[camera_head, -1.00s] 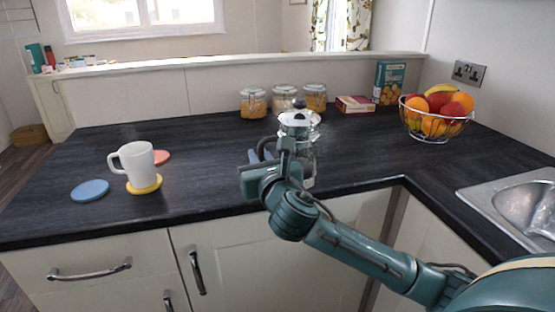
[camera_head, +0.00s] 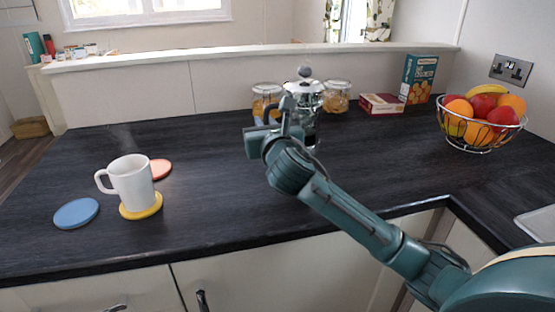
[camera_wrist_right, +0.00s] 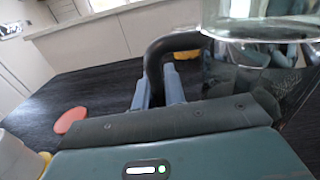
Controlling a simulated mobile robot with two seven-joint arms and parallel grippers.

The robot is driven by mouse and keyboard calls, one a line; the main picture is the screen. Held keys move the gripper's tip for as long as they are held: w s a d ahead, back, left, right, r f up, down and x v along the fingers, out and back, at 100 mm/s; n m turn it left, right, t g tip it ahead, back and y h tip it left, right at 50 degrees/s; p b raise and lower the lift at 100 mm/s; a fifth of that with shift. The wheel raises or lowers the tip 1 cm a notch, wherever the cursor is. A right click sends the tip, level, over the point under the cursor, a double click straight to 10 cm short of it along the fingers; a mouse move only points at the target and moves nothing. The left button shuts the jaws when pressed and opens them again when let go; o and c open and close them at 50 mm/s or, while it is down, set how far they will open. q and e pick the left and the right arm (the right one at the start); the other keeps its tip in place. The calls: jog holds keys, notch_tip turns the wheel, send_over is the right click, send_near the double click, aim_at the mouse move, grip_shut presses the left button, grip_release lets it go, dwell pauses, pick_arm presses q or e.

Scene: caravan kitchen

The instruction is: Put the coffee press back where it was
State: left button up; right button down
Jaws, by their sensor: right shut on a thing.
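Whether the press's base touches the counter is hidden. My left gripper is not in view.
A white mug (camera_head: 131,181) stands on a yellow coaster (camera_head: 141,208), with blue (camera_head: 76,213) and red (camera_head: 160,169) coasters beside it. Jars (camera_head: 337,97), boxes (camera_head: 381,103) and a fruit basket (camera_head: 482,120) stand at the back and right. The middle counter (camera_head: 222,185) is clear.

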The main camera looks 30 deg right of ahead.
notch_tip(320, 180, down, 6)
jog(key=shift+b, duration=0.7)
jog(key=shift+f, duration=0.35)
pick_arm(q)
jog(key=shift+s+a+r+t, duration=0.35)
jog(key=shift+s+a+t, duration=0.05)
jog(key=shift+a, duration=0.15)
pick_arm(e)
jog(key=c, duration=1.9)
grip_release()
jog(key=shift+f, duration=0.25)
jog(key=o, duration=0.4)
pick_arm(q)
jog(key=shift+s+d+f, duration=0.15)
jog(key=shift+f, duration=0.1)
